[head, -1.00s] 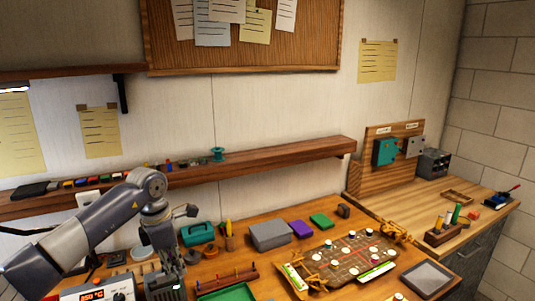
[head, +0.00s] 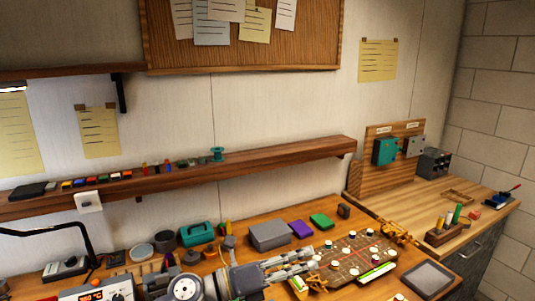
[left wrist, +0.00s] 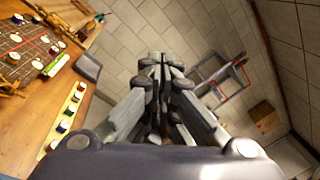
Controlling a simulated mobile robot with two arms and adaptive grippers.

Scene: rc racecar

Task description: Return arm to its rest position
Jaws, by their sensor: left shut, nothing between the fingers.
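My left arm comes in low along the bottom edge of the head view. My left gripper (head: 303,259) points right, in front of the near left part of the brown board in that view. It is shut with nothing in it. In the left wrist view the left gripper's fingers (left wrist: 163,65) are together, with the tiled floor behind them. I cannot tell how high the gripper is above the bench. My right gripper is not in view.
The brown board (head: 345,258) with round pieces lies on the wooden bench. A grey box (head: 270,236), a purple block (head: 301,229) and a green block (head: 321,221) stand behind it. A grey tray (head: 428,277) lies at right. A shelf (head: 260,158) runs along the wall.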

